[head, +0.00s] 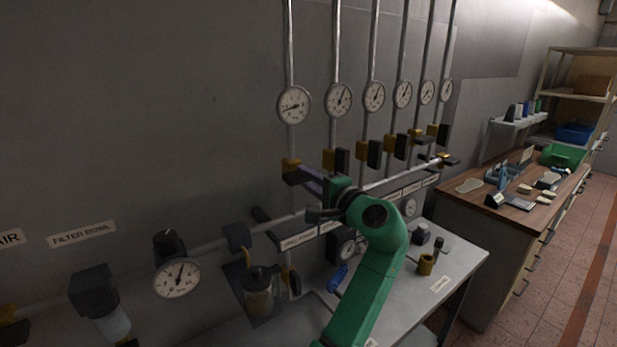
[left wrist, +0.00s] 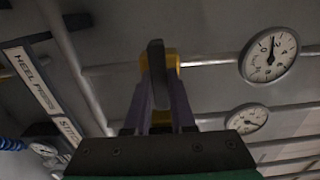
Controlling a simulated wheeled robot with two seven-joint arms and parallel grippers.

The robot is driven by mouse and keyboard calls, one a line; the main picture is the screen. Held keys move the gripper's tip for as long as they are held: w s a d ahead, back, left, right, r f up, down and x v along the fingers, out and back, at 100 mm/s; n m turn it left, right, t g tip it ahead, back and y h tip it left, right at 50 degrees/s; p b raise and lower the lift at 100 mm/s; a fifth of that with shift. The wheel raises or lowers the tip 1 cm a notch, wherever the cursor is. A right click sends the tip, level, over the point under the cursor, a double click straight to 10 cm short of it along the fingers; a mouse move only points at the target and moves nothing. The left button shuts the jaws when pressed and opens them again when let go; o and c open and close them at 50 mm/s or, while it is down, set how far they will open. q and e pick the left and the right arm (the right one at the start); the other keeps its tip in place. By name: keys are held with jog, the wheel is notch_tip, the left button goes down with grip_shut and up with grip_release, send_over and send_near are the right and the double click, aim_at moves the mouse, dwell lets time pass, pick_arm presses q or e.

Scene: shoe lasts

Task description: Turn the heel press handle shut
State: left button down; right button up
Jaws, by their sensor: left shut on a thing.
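The heel press handle is a dark lever (left wrist: 156,75) on a yellow valve body (left wrist: 173,63), seen nearly end-on in the left wrist view. In the head view the yellow and dark valve (head: 291,170) sits on the leftmost upright pipe, below its round gauge (head: 294,104). My left gripper (head: 308,178) reaches it from the right. Its two purple fingers (left wrist: 164,112) are shut on the handle, one on each side. The fingers partly hide the handle, so its exact angle is hard to tell. The heel press label (left wrist: 33,85) shows at left. My right gripper is out of view.
More valves with dark handles (head: 335,159) and gauges (head: 339,99) stand close by on the right. A horizontal pipe (head: 400,175) and label rail (head: 330,228) run below. A grey bench (head: 455,258) holds small parts. A wooden workbench (head: 520,200) stands further right.

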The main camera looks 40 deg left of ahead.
pick_arm(q)
jog(key=shift+r, duration=0.35)
jog(key=c, duration=1.1)
grip_release()
jog(key=o, duration=0.3)
jog(key=shift+a, duration=0.2)
jog(key=shift+o, duration=0.2)
jog(key=shift+a+f, duration=0.25)
jog(key=shift+d, duration=0.2)
jog(key=shift+f, duration=0.1)
